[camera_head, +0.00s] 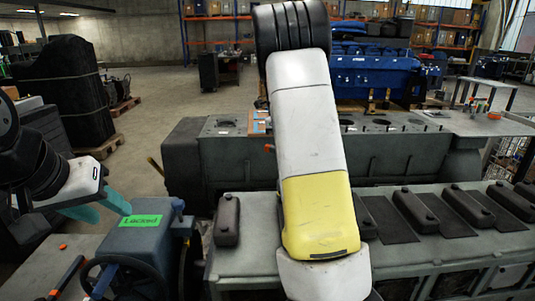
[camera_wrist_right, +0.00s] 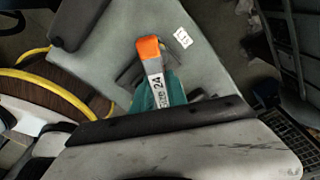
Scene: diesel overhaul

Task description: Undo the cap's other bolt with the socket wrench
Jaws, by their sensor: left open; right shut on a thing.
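My left gripper (camera_head: 111,212) hangs at the left of the head view with its teal fingers apart and empty, close to a blue-grey unit with a green "Locked" label (camera_head: 140,221). My right arm fills the middle of the head view and hides its own gripper there. In the right wrist view my right gripper (camera_wrist_right: 160,95) is shut on the socket wrench (camera_wrist_right: 153,66), whose white shank is marked 24 and whose end is orange. Dark caps (camera_head: 227,221) sit in a row on the grey engine block (camera_head: 262,258). The wrench's socket and the bolt under it are hidden.
A handwheel (camera_head: 124,280) stands at the lower left. A second grey block (camera_head: 235,160) lies behind, with a blue engine (camera_head: 375,75) beyond. A yellow hose (camera_wrist_right: 50,80) curves at the left of the wrist view. Open floor shows at the back left.

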